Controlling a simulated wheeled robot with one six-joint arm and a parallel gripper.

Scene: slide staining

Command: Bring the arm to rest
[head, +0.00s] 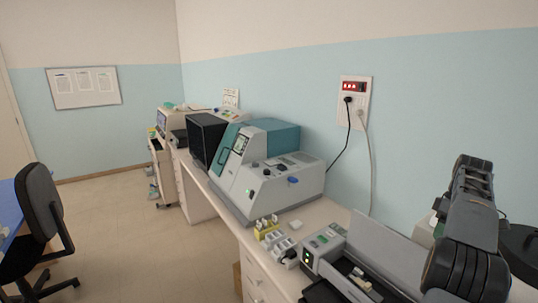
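My arm (471,215) shows at the right edge of the head view as dark grey links and rounded black joints. It stands in front of the bench's right end, and its lower part runs out of the picture. My gripper cannot be made out in this view, so its opening and anything in it are hidden.
A long bench (313,212) runs along the blue wall. It bears a large grey and teal analyser (265,185), a small yellow rack (267,228) and a grey instrument with an open lid (375,245). A wall socket (354,100) has cables hanging down. An office chair (40,215) stands left; the floor between is clear.

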